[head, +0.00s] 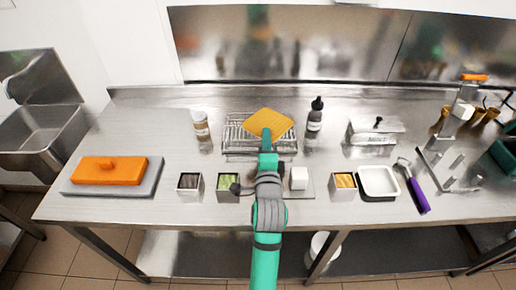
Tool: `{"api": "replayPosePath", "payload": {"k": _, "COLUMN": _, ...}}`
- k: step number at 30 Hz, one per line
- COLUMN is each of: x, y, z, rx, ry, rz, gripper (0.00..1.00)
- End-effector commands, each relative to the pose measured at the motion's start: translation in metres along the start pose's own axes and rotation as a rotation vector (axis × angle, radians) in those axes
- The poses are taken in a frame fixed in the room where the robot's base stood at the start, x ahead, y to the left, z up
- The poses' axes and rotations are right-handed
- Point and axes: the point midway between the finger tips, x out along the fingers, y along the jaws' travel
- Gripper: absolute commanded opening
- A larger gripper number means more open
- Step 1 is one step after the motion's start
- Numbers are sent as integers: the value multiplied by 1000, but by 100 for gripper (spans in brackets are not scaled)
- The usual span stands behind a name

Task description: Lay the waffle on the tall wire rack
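The waffle (268,122) is a golden-orange square, turned like a diamond, over the back right part of the wire rack. The wire rack (233,139) is a silver grid near the back middle of the steel counter, partly hidden by the waffle and my arm. My gripper (267,134) is at the waffle's near corner and appears shut on it. The fingers are small and hard to make out. I cannot tell whether the waffle's underside touches the rack.
A shaker jar (201,125) stands left of the rack and a dark bottle (315,115) stands close to its right. In front are small square tubs (190,183), a white block (299,178) and a white dish (378,182). An orange-topped board (110,172) lies left.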

Motion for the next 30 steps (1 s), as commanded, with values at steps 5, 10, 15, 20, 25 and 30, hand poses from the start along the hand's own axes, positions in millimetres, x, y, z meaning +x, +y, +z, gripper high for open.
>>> {"api": "replayPosePath", "payload": {"k": 5, "x": 12, "y": 23, "z": 16, "rx": -1, "ry": -2, "rz": 0, "gripper": 0}}
{"api": "replayPosePath", "payload": {"k": 10, "x": 16, "y": 31, "z": 21, "rx": 1, "ry": 0, "rz": -1, "gripper": 0}}
{"api": "replayPosePath", "payload": {"k": 15, "x": 20, "y": 53, "z": 27, "rx": -1, "ry": -1, "rz": 2, "gripper": 0}}
{"api": "replayPosePath", "payload": {"k": 20, "x": 20, "y": 68, "z": 25, "rx": 0, "ry": 1, "rz": 0, "gripper": 0}}
{"api": "replayPosePath", "payload": {"k": 25, "x": 20, "y": 69, "z": 24, "rx": 1, "ry": 3, "rz": -2, "gripper": 0}}
{"api": "replayPosePath", "payload": {"k": 30, "x": 20, "y": 70, "z": 23, "rx": 0, "ry": 4, "rz": -2, "gripper": 0}}
